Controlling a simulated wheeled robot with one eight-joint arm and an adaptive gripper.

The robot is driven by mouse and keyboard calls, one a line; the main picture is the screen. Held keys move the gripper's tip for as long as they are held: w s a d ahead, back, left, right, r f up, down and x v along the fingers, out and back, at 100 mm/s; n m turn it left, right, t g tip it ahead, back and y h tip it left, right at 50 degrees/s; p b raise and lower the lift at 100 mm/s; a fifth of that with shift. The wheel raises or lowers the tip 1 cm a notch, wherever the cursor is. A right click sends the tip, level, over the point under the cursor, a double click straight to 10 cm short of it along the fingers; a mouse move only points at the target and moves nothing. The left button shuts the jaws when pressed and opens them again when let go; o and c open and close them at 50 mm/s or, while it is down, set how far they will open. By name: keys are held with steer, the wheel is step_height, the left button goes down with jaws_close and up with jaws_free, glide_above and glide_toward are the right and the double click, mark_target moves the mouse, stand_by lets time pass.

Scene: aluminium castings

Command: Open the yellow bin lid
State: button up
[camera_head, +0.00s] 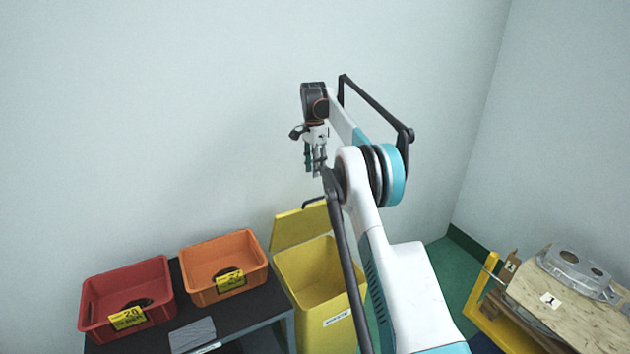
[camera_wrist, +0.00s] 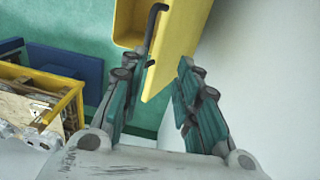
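The yellow bin (camera_head: 308,272) stands on the floor right of the dark table. Its lid (camera_head: 293,228) is raised at the back, near the wall, and the bin's mouth is uncovered. A dark handle (camera_head: 316,202) is at the lid's upper edge. My gripper (camera_head: 314,172) hangs fingers down above the lid, apart from it. In the wrist view, my gripper (camera_wrist: 155,68) is open with nothing between its fingers; the lid (camera_wrist: 182,35) and its bent dark handle (camera_wrist: 154,30) show beyond the fingertips. My arm hides part of the bin's right side in the head view.
A red crate (camera_head: 155,275) and an orange crate (camera_head: 242,242) stand on the dark table (camera_head: 258,315) at left. At right, a wooden board (camera_head: 545,315) carries a metal casting (camera_head: 578,268), beside a yellow frame (camera_head: 480,285). The wall is close behind the lid.

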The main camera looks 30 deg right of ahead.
steer(key=shift+r, duration=1.05)
steer(key=s+a+r+n+t, duration=0.2)
steer(key=s+a+r+n, duration=0.35)
steer(key=r, duration=0.65)
steer(key=s+a+r+n+t+b, duration=0.25)
steer(key=s+a+r, duration=0.25)
steer(key=s+a, duration=0.6)
steer(key=s+a+f+n+t, duration=0.1)
steer(key=s+a+n, duration=0.1)
steer(key=s, duration=0.7)
steer(key=s+a+f+n, duration=0.1)
steer(key=s+n, duration=0.2)
steer(key=s, duration=0.5)
steer(key=s+a+f+n+t, duration=0.2)
steer(key=s+a+f+n, duration=0.1)
steer(key=s+f, duration=0.8)
steer(key=s+n, duration=0.1)
steer(key=s, duration=0.3)
steer(key=shift+a+f+b, duration=0.2)
steer(key=shift+a+b, duration=0.1)
steer(key=shift+a, duration=0.1)
